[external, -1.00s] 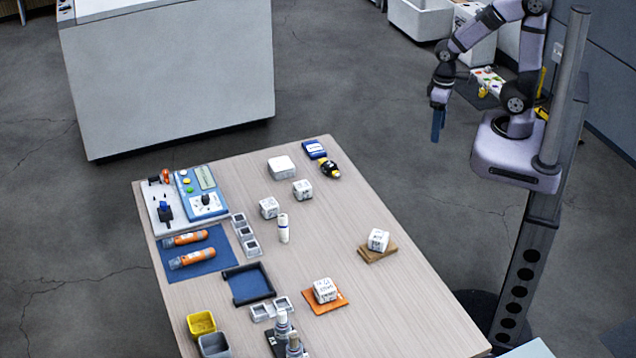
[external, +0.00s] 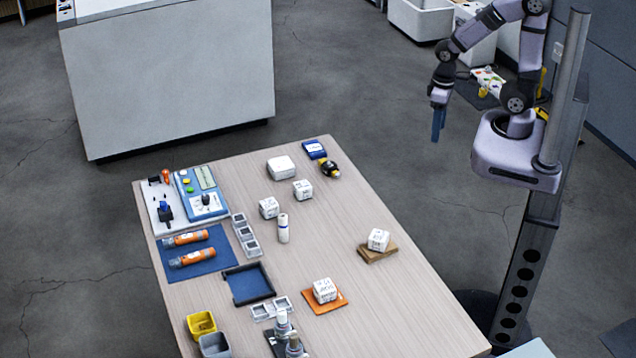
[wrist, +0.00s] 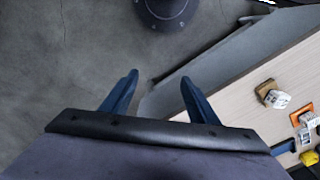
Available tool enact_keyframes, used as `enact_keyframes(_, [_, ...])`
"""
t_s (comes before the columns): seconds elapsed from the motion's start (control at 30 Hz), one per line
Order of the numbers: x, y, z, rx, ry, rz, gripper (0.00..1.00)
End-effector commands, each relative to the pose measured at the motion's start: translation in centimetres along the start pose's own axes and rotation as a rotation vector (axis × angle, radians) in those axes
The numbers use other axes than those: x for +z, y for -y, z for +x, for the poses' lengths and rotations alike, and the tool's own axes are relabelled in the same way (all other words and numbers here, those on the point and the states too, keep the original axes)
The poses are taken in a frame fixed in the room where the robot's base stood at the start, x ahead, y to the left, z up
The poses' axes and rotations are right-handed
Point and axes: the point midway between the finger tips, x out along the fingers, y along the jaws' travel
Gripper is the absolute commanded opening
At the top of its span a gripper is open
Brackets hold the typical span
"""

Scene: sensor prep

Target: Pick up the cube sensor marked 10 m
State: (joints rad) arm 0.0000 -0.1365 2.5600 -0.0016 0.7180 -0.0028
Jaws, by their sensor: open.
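Several white cubes with dark markings stand on the table. One cube (external: 378,240) sits on a brown wooden block, and one cube (external: 325,290) sits on an orange pad. Two more cubes (external: 269,207) (external: 302,189) stand on the bare tabletop toward the back. The markings are too small to read, so I cannot tell which is 10 m. My gripper (external: 438,125) hangs off the table's right side, apart from every cube. In the wrist view my gripper (wrist: 160,95) has its blue fingers spread and empty, with the cube on wood (wrist: 273,97) at right.
On the table (external: 400,310) are a blue tray (external: 249,284), orange cylinders (external: 190,248) on a blue mat, a white cylinder (external: 283,228), a yellow bin (external: 201,324), and a control panel (external: 203,192). The right and front right tabletop is clear.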

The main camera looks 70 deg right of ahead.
Motion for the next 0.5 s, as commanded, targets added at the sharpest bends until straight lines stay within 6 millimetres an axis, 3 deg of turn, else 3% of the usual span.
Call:
enact_keyframes(0.37, [0.0,0.0,0.0,0.0,-0.001,0.0,0.58])
enact_keyframes(0.5, [-1.5,-0.2,0.9,0.017,-0.033,-0.009,0.58])
